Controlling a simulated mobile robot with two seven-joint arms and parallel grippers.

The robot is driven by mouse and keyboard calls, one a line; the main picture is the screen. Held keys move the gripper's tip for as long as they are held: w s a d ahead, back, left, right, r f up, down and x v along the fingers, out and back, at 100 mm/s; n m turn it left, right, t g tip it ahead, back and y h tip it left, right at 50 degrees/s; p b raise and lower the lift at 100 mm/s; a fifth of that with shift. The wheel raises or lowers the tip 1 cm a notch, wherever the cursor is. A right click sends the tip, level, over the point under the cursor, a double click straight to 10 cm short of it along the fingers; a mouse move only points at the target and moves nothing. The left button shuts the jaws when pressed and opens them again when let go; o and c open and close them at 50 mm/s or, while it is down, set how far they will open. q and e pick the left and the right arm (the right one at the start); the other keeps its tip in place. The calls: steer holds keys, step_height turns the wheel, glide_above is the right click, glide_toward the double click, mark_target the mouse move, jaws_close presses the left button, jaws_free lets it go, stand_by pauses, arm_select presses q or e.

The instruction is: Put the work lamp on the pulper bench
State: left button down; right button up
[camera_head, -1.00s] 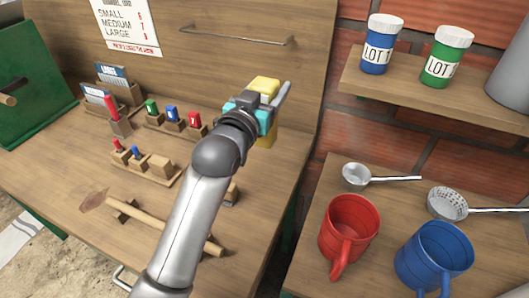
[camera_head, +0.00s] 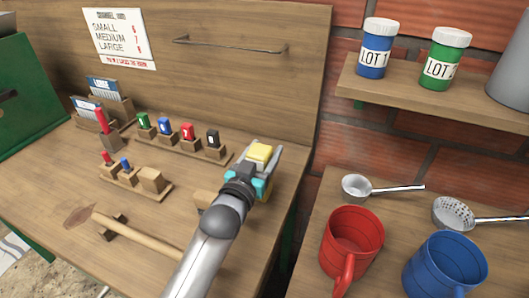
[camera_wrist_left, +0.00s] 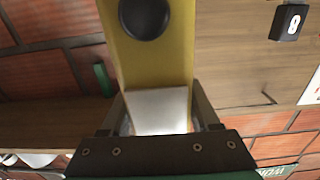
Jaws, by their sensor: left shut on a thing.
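The yellow work lamp (camera_head: 262,153) is in my left gripper (camera_head: 258,172), over the right part of the wooden pulper bench (camera_head: 150,215). In the left wrist view the lamp is a yellow body (camera_wrist_left: 150,60) with a round black part, and its pale grey section sits between the fingers. The left gripper is shut on it. The lamp's underside is hidden behind the gripper, so I cannot tell whether it touches the bench. My right gripper is not in view.
Blocks with coloured numbered tags (camera_head: 165,132) stand left of the lamp. A wooden handle (camera_head: 135,235) lies near the front. Right of the bench, a lower surface holds a red mug (camera_head: 350,243), a blue mug (camera_head: 445,268) and two ladles.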

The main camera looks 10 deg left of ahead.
arm_select(q)
steer(key=shift+r, duration=0.1)
steer(key=shift+f, duration=0.2)
steer(key=shift+c, duration=0.6)
jaws_free()
steer(key=shift+r, duration=0.25)
steer(key=s+a+p, duration=0.1)
steer(key=s, duration=0.6)
steer(key=shift+s+a, duration=0.15)
steer(key=shift+a, duration=0.1)
